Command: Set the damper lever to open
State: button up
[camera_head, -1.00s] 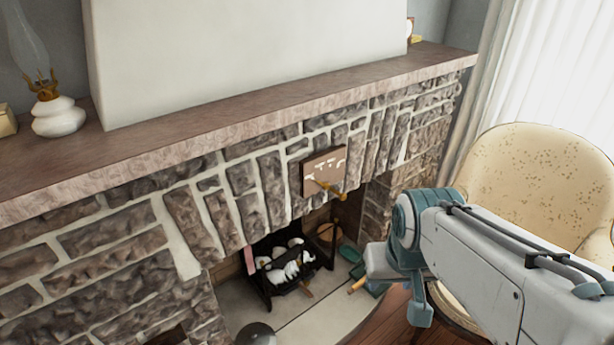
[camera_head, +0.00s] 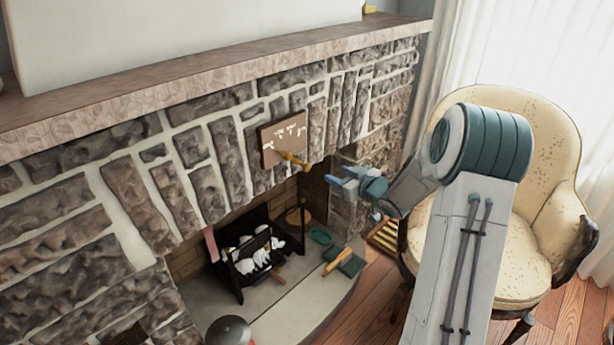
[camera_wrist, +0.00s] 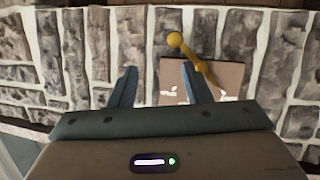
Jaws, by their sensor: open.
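The damper lever (camera_head: 293,159) is a brass-yellow rod with a round knob, mounted on a brown plate (camera_head: 270,152) with white markings on the stone fireplace front. In the head view its knob end points right and slightly down. The white markings are too small to read.
A stone mantel (camera_head: 200,85) runs above the plate. The firebox below holds a black grate (camera_head: 250,255) with white logs. A cream armchair (camera_head: 535,150) stands right, behind my arm. A green-and-wood brush-like object (camera_head: 343,262) lies on the hearth.

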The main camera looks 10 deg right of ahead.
aim_at(309, 169)
jog(key=w+a+f+y, duration=0.1)
jog(key=w+a, duration=0.1)
jog(key=w, duration=0.1)
jog(key=w+a+f+y+b, duration=0.1)
jog(key=w+a, duration=0.2)
jog(key=w, duration=0.1)
jog(key=w+a+f+n+y, duration=0.1)
jog(key=w+a+y, duration=0.1)
jog(key=w, duration=0.1)
jog(key=shift+w+a+f+t+b, duration=0.3)
jog(key=shift+w+a+f+t, duration=0.05)
jog(key=shift+a+t, duration=0.05)
grip_shut()
